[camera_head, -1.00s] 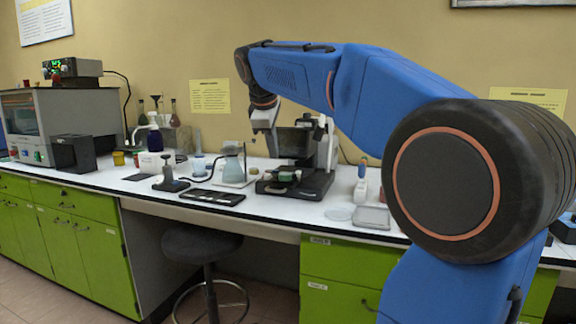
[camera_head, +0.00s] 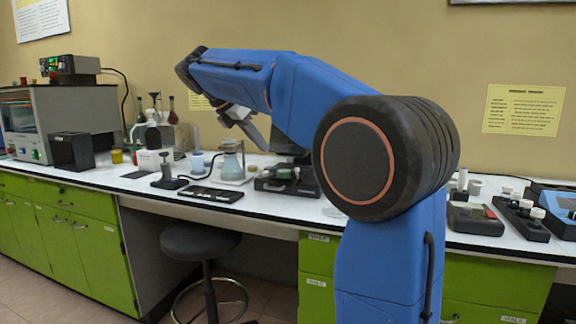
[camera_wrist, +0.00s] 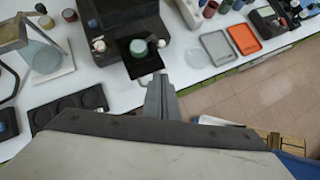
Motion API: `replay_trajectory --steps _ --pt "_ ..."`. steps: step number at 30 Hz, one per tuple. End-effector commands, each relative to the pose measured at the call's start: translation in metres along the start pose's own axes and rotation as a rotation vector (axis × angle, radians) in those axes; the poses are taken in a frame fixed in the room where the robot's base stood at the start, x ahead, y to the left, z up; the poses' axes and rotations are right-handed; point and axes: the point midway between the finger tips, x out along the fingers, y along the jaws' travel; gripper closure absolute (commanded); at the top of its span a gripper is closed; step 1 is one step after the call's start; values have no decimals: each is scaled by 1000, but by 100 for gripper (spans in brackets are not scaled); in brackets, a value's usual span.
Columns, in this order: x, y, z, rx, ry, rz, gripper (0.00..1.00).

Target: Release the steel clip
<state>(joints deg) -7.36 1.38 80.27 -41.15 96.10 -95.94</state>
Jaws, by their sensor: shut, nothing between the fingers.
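My gripper (camera_wrist: 160,82) is shut and empty in the wrist view, its fingertips just over the front of a black microscope-like instrument (camera_wrist: 92,15). The dark stage (camera_wrist: 136,64) of this instrument carries a round green-topped piece (camera_wrist: 138,47) and a small white knob (camera_wrist: 161,43). I cannot make out the steel clip in either view. In the head view my gripper (camera_head: 262,143) hangs angled downward above the bench, and my arm hides much of the instrument (camera_head: 285,178).
A glass vessel (camera_wrist: 40,52) and a black tray with round wells (camera_wrist: 60,106) stand left of the gripper. A grey tray (camera_wrist: 219,47) and an orange-rimmed tray (camera_wrist: 244,38) lie to the right. The bench edge drops to a tiled floor (camera_wrist: 265,82). A stool (camera_head: 201,240) stands in front.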

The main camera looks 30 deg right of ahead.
Motion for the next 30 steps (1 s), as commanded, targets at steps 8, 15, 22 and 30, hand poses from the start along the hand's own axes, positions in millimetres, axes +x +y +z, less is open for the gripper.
replay_trajectory --steps 8,15,22,30 --pt "12 0 0 2 1 0 100" --pt "50 -1 0 3 1 -2 100" --pt "91 -1 0 3 1 -2 100" --pt "121 0 18 5 1 0 100"
